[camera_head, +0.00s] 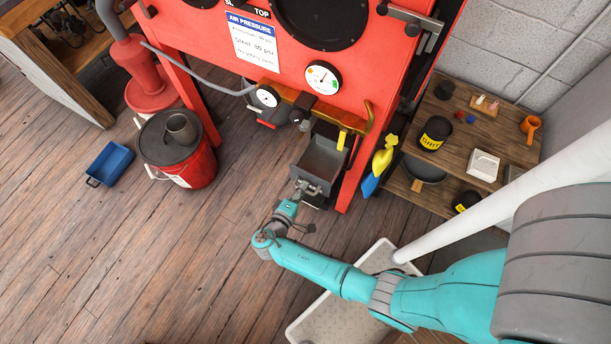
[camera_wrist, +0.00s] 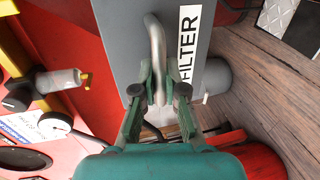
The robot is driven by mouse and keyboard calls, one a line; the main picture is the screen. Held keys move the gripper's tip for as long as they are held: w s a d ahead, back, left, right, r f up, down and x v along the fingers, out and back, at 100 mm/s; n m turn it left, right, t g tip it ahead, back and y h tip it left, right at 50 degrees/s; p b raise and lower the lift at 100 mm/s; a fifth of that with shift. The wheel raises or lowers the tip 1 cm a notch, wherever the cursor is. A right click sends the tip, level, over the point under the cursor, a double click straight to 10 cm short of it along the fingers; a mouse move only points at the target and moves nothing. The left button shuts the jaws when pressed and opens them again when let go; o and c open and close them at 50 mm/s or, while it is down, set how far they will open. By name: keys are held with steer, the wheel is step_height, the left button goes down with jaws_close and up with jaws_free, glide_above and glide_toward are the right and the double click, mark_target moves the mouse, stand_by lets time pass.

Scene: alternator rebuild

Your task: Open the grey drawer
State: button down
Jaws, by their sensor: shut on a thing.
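The grey drawer (camera_head: 321,160) juts out from the lower part of the red cabinet, with its empty-looking inside showing from above. Its front panel (camera_wrist: 128,38) fills the upper middle of the wrist view, with a white label reading FILTER. A bent metal handle (camera_wrist: 156,38) is fixed to that front. My gripper (camera_head: 300,188) is at the drawer's front. In the wrist view my gripper (camera_wrist: 158,88) has a finger on each side of the handle's end and is shut on it. The head view shows the grip itself only small.
The red cabinet (camera_head: 295,45) stands behind the drawer. A red bucket (camera_head: 195,170) and a blue tray (camera_head: 110,163) are on the floor at left. A wooden shelf (camera_head: 470,90) with cups stands at right. The floor in front of the drawer, to the left, is clear.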

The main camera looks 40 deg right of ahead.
steer(key=c, duration=1.2)
jaws_free()
steer(key=v, duration=1.2)
steer(key=shift+w, duration=0.1)
